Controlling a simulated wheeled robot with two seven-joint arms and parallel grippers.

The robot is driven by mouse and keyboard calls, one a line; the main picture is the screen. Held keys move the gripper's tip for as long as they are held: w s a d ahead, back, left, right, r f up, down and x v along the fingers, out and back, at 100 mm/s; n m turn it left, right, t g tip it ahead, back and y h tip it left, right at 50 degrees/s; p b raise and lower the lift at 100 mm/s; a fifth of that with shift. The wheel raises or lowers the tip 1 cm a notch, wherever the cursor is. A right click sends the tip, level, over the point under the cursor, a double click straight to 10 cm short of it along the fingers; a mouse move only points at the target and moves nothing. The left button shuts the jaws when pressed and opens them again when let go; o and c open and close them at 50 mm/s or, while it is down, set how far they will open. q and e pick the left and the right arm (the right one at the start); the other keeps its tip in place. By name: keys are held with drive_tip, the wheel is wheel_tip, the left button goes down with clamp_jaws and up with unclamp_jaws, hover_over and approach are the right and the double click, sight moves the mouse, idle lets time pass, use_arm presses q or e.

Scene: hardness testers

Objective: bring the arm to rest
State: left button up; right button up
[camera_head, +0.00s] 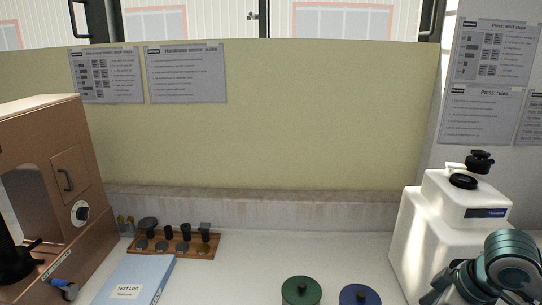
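My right arm (510,262), teal and black, shows at the lower right corner, in front of the white machine. Its dark end (455,284) points down and left and is cut by the bottom edge. I cannot make out whether its fingers are open or shut, and I see nothing held. My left arm and gripper are out of view.
A brown hardness tester (75,165) stands at the left, a white machine (440,215) at the right. A rack (178,247) of small parts and a blue test log (135,279) lie between. Green (301,289) and blue (359,294) round items sit at the front. The middle bench is clear.

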drive_tip(key=shift+m+t+y, duration=0.6)
drive_tip(key=shift+t, duration=0.2)
drive_tip(key=s+a+f, duration=0.2)
drive_tip(key=a+f, duration=0.2)
drive_tip(key=f, duration=0.1)
drive_tip(key=s+a+f, duration=0.2)
drive_tip(key=a+f, duration=0.2)
drive_tip(key=f, duration=0.2)
drive_tip(key=s+a+f, duration=0.2)
drive_tip(key=a+f, duration=0.3)
drive_tip(key=f, duration=0.1)
drive_tip(key=shift+s+f, duration=0.1)
drive_tip(key=shift+f, duration=0.05)
drive_tip(key=s+d+f+m+g+h, duration=0.1)
drive_tip(key=s+d+f+m+h, duration=0.15)
drive_tip(key=s+f, duration=0.4)
drive_tip(key=s+d+f+m+g+h, duration=0.1)
drive_tip(key=s+d+f+m+h, duration=0.2)
drive_tip(key=s, duration=0.7)
wheel_tip(320, 180, down, 30)
drive_tip(key=s+y, duration=0.2)
drive_tip(key=s+d+f+g, duration=0.2)
drive_tip(key=s+d+f, duration=0.1)
drive_tip(key=s+f, duration=1.3)
drive_tip(key=shift+s+d+f+h, duration=0.15)
drive_tip(key=shift+s+h, duration=0.2)
drive_tip(key=shift+s, duration=0.4)
